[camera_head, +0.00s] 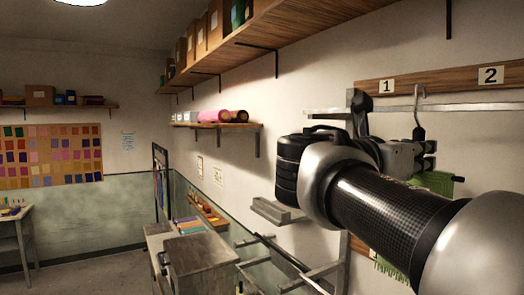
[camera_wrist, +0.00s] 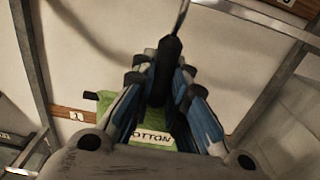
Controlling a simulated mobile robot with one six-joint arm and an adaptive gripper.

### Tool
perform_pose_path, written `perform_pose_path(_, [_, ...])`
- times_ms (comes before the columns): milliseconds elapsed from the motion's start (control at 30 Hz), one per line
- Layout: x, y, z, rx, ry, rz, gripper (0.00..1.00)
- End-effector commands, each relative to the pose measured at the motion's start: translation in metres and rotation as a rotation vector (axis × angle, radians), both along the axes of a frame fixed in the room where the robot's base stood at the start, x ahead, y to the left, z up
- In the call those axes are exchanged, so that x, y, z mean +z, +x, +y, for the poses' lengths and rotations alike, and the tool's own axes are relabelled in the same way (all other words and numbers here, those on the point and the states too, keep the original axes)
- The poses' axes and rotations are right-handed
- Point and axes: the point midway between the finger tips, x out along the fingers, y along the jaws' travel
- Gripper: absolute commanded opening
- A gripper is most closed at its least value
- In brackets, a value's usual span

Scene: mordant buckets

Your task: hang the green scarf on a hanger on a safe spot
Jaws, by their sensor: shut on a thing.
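The green scarf (camera_head: 436,182) hangs below my gripper at the right of the head view, largely hidden by my arm. Its fringe shows lower down. In the wrist view the scarf (camera_wrist: 105,101) lies beyond the fingers, with a white label ending in "OTTON". My gripper (camera_wrist: 160,75) is shut on the dark neck of the hanger (camera_wrist: 170,52). The hanger's metal hook (camera_head: 418,92) points up at the metal rail (camera_head: 470,107), below and between number plates 1 (camera_head: 387,86) and 2 (camera_head: 491,75). I cannot tell whether the hook rests on the rail.
A wooden shelf (camera_head: 340,18) with boxes runs above. A smaller shelf (camera_head: 215,126) holds rolls. Metal racks (camera_head: 280,262) and a grey cabinet (camera_head: 200,262) stand below, left of my arm. In the wrist view a lower board carries a plate 1 (camera_wrist: 76,115).

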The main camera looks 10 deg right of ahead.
Motion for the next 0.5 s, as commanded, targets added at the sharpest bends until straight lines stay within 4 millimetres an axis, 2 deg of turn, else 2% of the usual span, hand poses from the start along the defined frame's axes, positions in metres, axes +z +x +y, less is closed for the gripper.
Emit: perform_pose_path(500, [0.001, 0.015, -0.040, -0.003, -0.001, -0.001, 0.00])
